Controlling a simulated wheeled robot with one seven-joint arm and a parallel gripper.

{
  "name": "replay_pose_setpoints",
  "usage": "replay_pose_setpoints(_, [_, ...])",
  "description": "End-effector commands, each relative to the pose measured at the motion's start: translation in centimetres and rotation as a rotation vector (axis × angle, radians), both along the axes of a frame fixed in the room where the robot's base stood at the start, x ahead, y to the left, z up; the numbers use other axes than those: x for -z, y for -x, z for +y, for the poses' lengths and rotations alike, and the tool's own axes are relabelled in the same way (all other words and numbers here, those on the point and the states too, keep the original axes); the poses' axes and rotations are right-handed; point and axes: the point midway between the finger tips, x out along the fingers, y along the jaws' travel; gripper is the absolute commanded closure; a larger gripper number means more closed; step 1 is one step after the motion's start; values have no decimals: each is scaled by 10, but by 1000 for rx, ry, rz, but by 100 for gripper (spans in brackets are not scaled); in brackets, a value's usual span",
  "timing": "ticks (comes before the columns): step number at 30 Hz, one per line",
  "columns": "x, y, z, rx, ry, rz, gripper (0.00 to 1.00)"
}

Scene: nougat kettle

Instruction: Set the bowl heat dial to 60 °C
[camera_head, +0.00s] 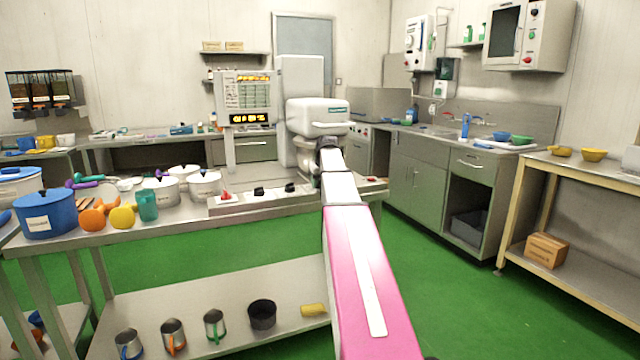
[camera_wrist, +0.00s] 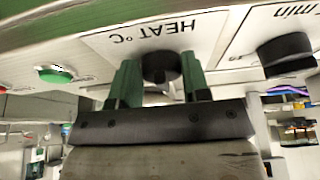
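The black bowl heat dial (camera_wrist: 161,66) shows in the wrist view on a pale panel, under an upside-down "HEAT °C" label. My gripper (camera_wrist: 160,84) has one green finger on each side of the dial. The fingers look snug against its sides, with no clear gap. The dial's pointer and scale cannot be read here. In the head view my arm reaches over the bench toward the white machine (camera_head: 318,112), and it hides my gripper. I cannot pick out the heat dial in that view.
In the wrist view a green button (camera_wrist: 54,74) lies left of the dial and a black minutes dial (camera_wrist: 286,54) right. In the head view, a control strip (camera_head: 240,206) with knobs, white pots (camera_head: 205,184) and a blue pot (camera_head: 46,216) stand left of my arm.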

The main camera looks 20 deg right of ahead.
Motion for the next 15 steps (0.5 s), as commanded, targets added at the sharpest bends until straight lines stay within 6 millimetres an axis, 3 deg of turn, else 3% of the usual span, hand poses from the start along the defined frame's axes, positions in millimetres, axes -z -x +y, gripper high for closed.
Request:
replay_pose_setpoints(7, [0, -1, -1, -43, -1, 1, 81])
replay_pose_setpoints(15, [0, -2, -5, -271, 0, 1, 81])
